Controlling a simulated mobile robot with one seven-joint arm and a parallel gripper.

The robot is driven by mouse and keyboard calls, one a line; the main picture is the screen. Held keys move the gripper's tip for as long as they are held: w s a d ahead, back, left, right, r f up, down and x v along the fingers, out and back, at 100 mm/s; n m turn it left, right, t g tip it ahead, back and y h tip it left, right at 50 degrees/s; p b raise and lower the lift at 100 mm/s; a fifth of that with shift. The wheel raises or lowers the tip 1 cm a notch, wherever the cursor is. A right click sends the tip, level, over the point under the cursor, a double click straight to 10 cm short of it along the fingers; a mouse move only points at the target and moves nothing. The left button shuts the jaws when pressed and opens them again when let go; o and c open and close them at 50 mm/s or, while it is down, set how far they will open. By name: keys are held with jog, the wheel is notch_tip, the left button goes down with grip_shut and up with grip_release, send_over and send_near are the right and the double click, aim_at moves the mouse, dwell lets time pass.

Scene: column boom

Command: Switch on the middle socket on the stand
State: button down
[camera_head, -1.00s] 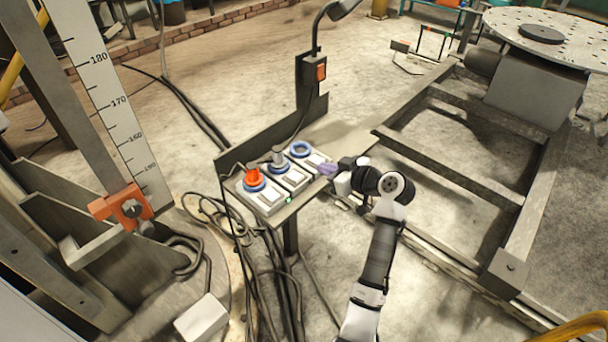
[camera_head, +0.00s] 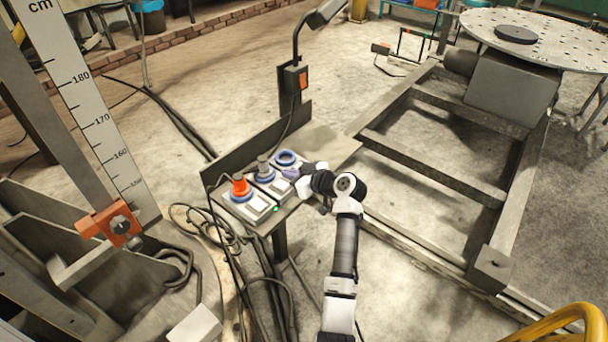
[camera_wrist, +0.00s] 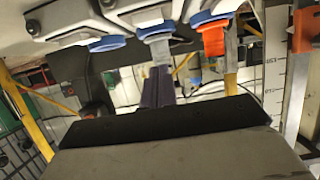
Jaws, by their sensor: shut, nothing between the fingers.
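The stand (camera_head: 330,152) carries a row of three sockets with blue rings. The middle socket (camera_head: 265,177) holds a grey plug (camera_head: 263,163), with a pale switch plate on its near side. The left socket (camera_head: 247,204) holds an orange plug (camera_head: 240,186); a small green light shows near its front edge. The right socket (camera_head: 286,158) has no plug. My gripper (camera_head: 291,173) is shut and empty, its purple tips close to the middle and right sockets. In the wrist view, the purple fingers (camera_wrist: 158,85) line up with the grey plug (camera_wrist: 157,45). Contact cannot be told.
A dark upright panel (camera_head: 262,138) runs behind the sockets, with a lamp post and orange switch (camera_head: 303,78) at its end. Loose cables (camera_head: 220,225) hang at the left. A metal frame (camera_head: 430,150) lies at the right. A scale column stands at the far left.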

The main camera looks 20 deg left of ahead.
aim_at(286, 187)
jog(key=shift+w+a+f+p, duration=0.15)
jog(key=shift+f+p, duration=0.3)
jog(key=shift+f, duration=1.75)
jog(key=f+b, duration=0.1)
jog(key=b, duration=0.2)
jog(key=shift+f, duration=0.3)
jog(key=shift+r+p, duration=0.45)
jog(key=shift+p, duration=0.1)
jog(key=shift+r+p, duration=0.3)
jog(key=shift+r, duration=0.5)
